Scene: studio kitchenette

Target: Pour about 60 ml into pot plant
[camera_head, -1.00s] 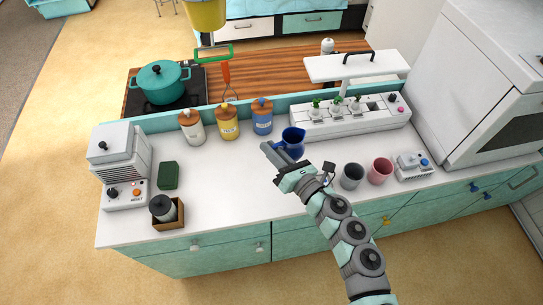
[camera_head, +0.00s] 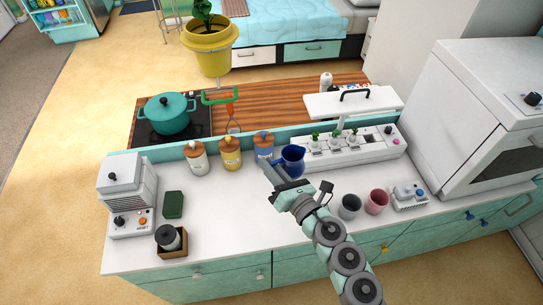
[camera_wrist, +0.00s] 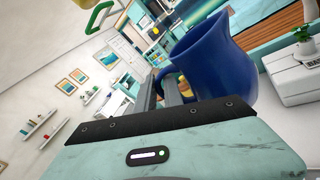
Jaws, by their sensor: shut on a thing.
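The pot plant is a yellow pot (camera_head: 208,52) with green leaves, hanging at the top of the head view behind the counter; its lower edge also shows at the top left of the wrist view (camera_wrist: 80,20). A blue jug (camera_head: 292,160) is held upright above the counter near the blue canister, and it fills the middle of the wrist view (camera_wrist: 213,62). My gripper (camera_head: 278,172) is shut on the jug at its handle side. The fingers also show in the wrist view (camera_wrist: 165,92). The jug's contents are hidden.
Several canisters (camera_head: 230,153) stand behind the jug at the counter's back edge. The planter box with seedlings (camera_head: 350,146) and its raised lamp (camera_head: 352,103) are to the right. A grey cup (camera_head: 349,207) and a pink cup (camera_head: 376,202) stand near my arm. The counter's middle is clear.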

